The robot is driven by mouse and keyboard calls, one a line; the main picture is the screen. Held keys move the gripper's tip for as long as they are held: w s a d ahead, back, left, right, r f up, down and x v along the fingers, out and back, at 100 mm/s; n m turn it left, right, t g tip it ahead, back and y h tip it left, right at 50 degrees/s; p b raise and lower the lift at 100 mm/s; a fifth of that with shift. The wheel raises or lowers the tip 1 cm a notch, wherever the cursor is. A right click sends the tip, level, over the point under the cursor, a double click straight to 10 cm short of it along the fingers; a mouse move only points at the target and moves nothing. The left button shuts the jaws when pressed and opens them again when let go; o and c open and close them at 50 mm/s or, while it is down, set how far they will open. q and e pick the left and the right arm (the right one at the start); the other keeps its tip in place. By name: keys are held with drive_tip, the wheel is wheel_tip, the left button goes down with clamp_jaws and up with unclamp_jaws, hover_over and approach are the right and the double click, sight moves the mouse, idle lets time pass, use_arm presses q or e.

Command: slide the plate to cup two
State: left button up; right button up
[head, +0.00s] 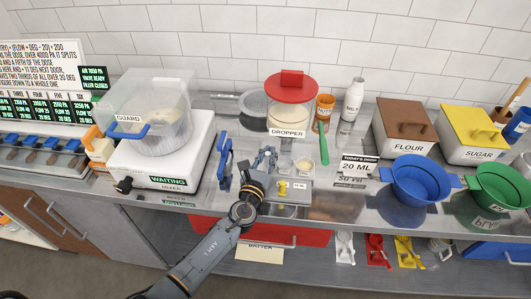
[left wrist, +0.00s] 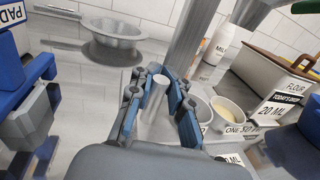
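A small grey plate (head: 298,199) lies on the counter below the red-lidded dropper (head: 288,112). A cup with cream-coloured contents (head: 304,165) stands there; in the left wrist view this cup (left wrist: 232,110) is beside another cup (left wrist: 201,108), close to a label whose readable part begins "ONE". My left gripper (head: 265,157) is at the plate's left side. In the left wrist view its fingers (left wrist: 158,92) stand apart on either side of an upright metal post (left wrist: 155,98). Whether either finger touches the post cannot be told. My right gripper is out of view.
The white mixer (head: 160,155) and a blue handle (head: 225,163) stand to the left. A "20 ML" sign (head: 357,166), a blue bowl (head: 421,183) and a green bowl (head: 500,188) are to the right. A metal pan (head: 253,105) is behind.

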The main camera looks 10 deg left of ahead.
use_arm(q)
drive_tip(key=o, duration=0.3)
drive_tip(key=shift+s+d+f, duration=0.15)
drive_tip(key=shift+s+d, duration=0.1)
drive_tip(key=shift+o, duration=0.4)
drive_tip(key=shift+s+r, duration=0.1)
drive_tip(key=shift+r, duration=0.1)
drive_tip(key=shift+s+a+f, duration=0.1)
drive_tip(key=shift+s+a, duration=0.05)
drive_tip(key=s, duration=0.3)
drive_tip(key=s+a, duration=0.1)
drive_tip(key=s, duration=0.7)
drive_tip(key=shift+s+a, duration=0.25)
drive_tip(key=shift+a, duration=0.1)
